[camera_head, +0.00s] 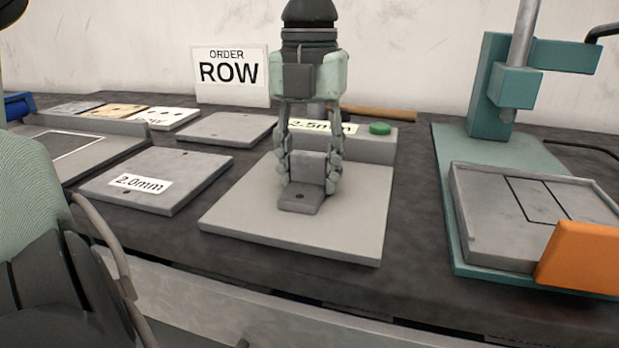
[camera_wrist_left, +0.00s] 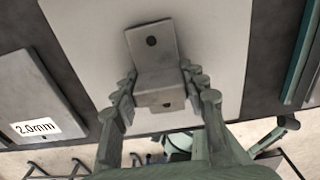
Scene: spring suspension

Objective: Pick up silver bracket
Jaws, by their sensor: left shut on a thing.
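The silver bracket (camera_head: 301,199) is a small L-shaped grey metal piece with a hole in its flat foot. It is at the light grey plate (camera_head: 350,225) in the middle of the bench, foot toward me and upright wall behind. My left gripper (camera_head: 309,180) points straight down and is shut on the bracket, one finger on each side. In the left wrist view the bracket (camera_wrist_left: 152,48) sits between the two fingertips (camera_wrist_left: 158,90), with its holes showing. I cannot tell whether the bracket touches the plate. My right gripper is not in view.
A plate labelled 2.0mm (camera_head: 190,165) lies left of the light grey plate. A grey block with a green button (camera_head: 380,128) stands behind. A teal press (camera_head: 490,100) with a grey tray (camera_head: 530,210) and an orange block (camera_head: 585,257) is at right. An ORDER ROW sign (camera_head: 229,75) stands at the back.

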